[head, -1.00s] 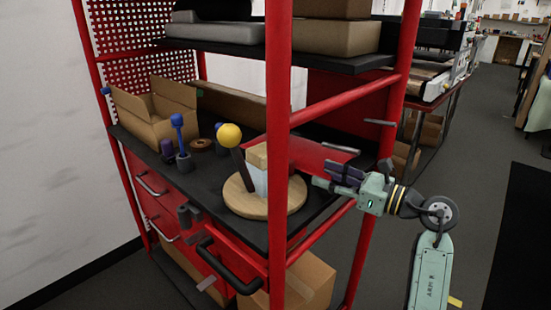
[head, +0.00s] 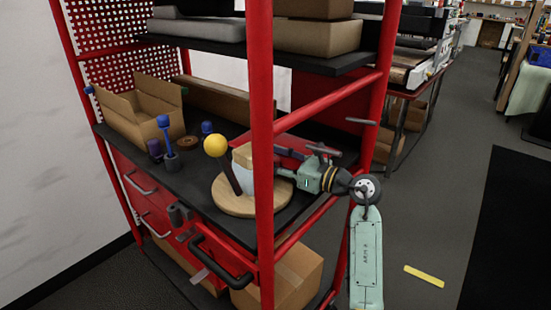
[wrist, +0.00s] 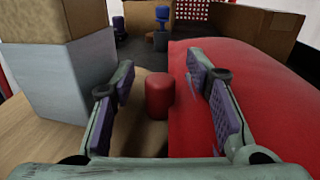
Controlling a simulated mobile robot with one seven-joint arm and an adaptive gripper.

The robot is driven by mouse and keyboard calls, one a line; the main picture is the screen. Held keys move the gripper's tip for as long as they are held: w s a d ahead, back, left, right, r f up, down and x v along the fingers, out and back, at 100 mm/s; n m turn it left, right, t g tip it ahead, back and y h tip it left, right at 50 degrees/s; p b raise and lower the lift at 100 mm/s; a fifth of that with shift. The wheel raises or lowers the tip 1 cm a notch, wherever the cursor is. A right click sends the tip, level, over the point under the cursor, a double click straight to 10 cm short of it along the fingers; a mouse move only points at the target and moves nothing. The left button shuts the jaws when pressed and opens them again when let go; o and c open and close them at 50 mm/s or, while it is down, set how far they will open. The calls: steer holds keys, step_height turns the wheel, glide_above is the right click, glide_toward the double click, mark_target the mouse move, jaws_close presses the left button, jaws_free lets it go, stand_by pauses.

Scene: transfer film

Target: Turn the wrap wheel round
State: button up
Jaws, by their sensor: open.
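The wrap wheel (head: 237,204) is a round wooden disc on the black shelf in the head view. A block (head: 243,158) with a tan top and pale sides stands on it, and it also shows at the left of the wrist view (wrist: 68,85). A dark lever with a yellow ball (head: 215,145) leans up beside the block. My gripper (wrist: 160,68) is open, with a short red peg (wrist: 159,96) between its fingers in the wrist view; contact cannot be told. The red rack post hides part of the wheel and the fingertips in the head view.
A red upright post (head: 261,120) stands before the wheel. A broad red sheet (wrist: 225,120) lies right of the peg. An open cardboard box (head: 140,115) and blue-topped tools (head: 168,145) stand at the shelf's left. Another shelf (head: 340,62) is above.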

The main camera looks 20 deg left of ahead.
steer(key=shift+c, duration=0.2)
jaws_close()
stand_by(0.3)
stand_by(0.3)
